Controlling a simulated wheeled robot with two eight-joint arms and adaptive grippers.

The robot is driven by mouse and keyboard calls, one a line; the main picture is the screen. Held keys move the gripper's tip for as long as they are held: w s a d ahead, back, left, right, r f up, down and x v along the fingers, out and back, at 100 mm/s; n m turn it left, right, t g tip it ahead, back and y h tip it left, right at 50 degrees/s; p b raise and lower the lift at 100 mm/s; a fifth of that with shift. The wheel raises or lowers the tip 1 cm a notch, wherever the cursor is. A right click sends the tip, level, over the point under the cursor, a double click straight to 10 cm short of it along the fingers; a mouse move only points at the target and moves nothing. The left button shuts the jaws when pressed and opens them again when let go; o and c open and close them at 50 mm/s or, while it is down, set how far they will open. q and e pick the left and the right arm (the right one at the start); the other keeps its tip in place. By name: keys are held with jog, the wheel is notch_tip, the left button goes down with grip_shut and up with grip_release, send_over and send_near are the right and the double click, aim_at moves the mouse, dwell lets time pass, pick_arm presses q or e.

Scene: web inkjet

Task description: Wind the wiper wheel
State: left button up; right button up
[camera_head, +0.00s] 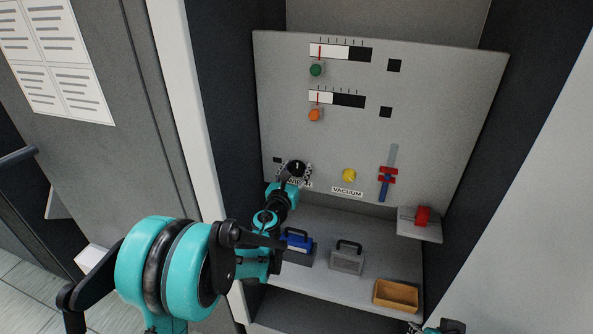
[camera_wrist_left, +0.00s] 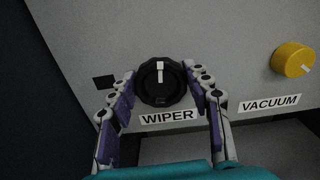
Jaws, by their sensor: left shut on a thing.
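The wiper wheel (camera_head: 296,167) is a round black knob with a white pointer mark on the grey panel, above the WIPER label (camera_wrist_left: 170,117). In the left wrist view the wheel (camera_wrist_left: 158,82) faces me with its white mark pointing up. My left gripper (camera_wrist_left: 164,77) is shut on the wheel, with one finger on its left side and one on its right. In the head view my left arm comes from the lower left to the wheel, and the fingers hide part of the label there.
A yellow VACUUM knob (camera_head: 349,175) is right of the wheel, then a red-and-blue slider (camera_head: 387,176). Green (camera_head: 316,70) and orange (camera_head: 315,115) knobs sit above. A shelf below holds a blue-topped block (camera_head: 298,242), a grey handled block (camera_head: 347,258) and a tan tray (camera_head: 396,309). Dark walls flank the recess.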

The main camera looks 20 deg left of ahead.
pick_arm(q)
jog(key=shift+n, duration=0.3)
jog(key=o, duration=1.2)
jog(key=shift+c, duration=0.2)
jog(key=s, duration=1.2)
jog(key=shift+a, duration=0.2)
